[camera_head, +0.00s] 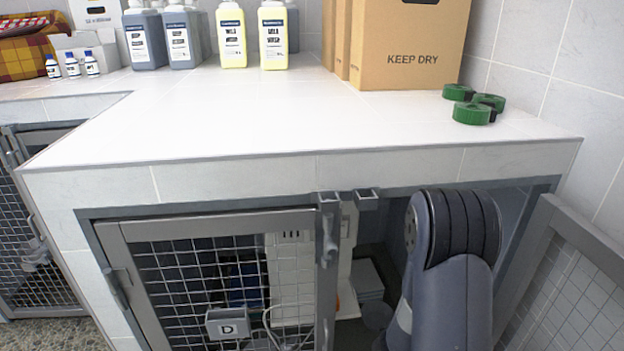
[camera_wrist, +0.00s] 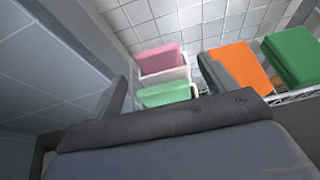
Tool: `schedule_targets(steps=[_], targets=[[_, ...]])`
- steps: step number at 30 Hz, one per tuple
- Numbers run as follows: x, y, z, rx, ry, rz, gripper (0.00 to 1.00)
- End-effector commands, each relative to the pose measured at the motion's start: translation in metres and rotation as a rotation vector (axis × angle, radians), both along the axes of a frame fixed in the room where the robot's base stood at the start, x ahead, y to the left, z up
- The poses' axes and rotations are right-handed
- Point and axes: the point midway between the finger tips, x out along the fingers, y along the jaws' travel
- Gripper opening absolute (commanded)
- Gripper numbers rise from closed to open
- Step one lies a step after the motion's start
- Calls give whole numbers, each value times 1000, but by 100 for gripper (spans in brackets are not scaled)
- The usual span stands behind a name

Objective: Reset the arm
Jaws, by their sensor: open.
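In the head view my arm reaches down through the open right half of the kennel front under the white counter (camera_head: 215,115). My gripper is hidden there behind my arm and the kennel. In the wrist view the grey body of my gripper (camera_wrist: 162,85) fills the bottom, with a dark edge across it. The jaws are open, with nothing seen between them. Beyond it are a pink folded item (camera_wrist: 159,58) and a light green one (camera_wrist: 167,94) in a white holder, apart from the gripper. An orange item (camera_wrist: 240,66) and a dark green item (camera_wrist: 294,54) lie to the right.
A mesh door marked D (camera_head: 228,325) stands left of my arm, and another mesh door (camera_head: 580,290) stands open at right. On the counter are several bottles (camera_head: 231,35), a KEEP DRY carton (camera_head: 409,40) and green rolls (camera_head: 472,113). The counter's middle is clear.

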Motion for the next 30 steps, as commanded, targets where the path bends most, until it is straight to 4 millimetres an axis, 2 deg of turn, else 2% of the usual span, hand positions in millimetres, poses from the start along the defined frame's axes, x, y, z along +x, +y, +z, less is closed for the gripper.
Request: schedule_targets(steps=[1, 12, 30], targets=[[1, 2, 15, -1, -2, 4, 79], [1, 2, 51, -1, -1, 4, 79], [-1, 3, 55, 1, -2, 0, 79]])
